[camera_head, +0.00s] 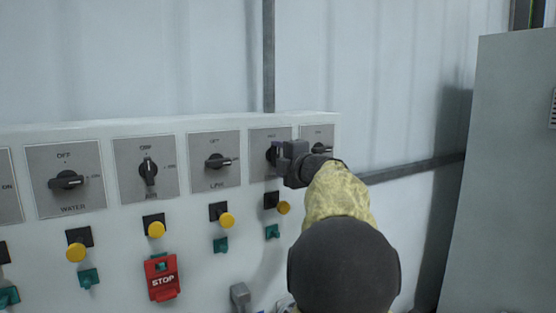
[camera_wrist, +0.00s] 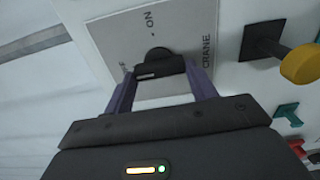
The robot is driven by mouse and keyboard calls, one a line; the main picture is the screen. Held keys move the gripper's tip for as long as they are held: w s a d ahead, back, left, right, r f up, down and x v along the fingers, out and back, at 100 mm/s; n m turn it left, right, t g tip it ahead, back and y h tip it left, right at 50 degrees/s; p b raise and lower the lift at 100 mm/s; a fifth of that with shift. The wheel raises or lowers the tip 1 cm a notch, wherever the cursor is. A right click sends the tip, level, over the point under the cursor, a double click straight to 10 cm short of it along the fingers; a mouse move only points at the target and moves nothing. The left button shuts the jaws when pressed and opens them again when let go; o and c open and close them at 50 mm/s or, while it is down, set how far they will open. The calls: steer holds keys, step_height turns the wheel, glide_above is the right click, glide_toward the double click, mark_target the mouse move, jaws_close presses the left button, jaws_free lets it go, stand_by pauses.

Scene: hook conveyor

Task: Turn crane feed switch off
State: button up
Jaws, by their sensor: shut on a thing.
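The crane switch plate (camera_wrist: 185,22) fills the middle of the wrist view, with "ON" and "CRANE" printed on it. Another label at its left edge is partly hidden. The black switch handle (camera_wrist: 160,68) lies crosswise in that view, with a white mark towards its left end, on the side of the partly hidden label. My gripper (camera_wrist: 159,73) is shut on the handle, one finger at each end. In the head view my gripper (camera_head: 284,156) is at the second plate from the right and covers most of its knob.
The pale control panel (camera_head: 120,200) carries a row of similar switches, including one marked WATER (camera_head: 66,181). Yellow buttons (camera_head: 228,220) and green switches sit below. A red STOP box (camera_head: 162,278) is lower left. A grey cabinet (camera_head: 510,170) stands right, with bare wall between.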

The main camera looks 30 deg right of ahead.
steer(key=shift+r, duration=0.1)
steer(key=o, duration=1)
steer(key=shift+w, duration=0.1)
steer(key=shift+s, duration=0.4)
steer(key=s+b, duration=0.1)
steer(key=s, duration=0.4)
steer(key=s+b, duration=0.2)
steer(key=s, duration=0.4)
steer(key=s+a+b, duration=0.1)
steer(key=s, duration=0.4)
steer(key=shift+s, duration=0.35)
steer(key=shift+w, duration=0.1)
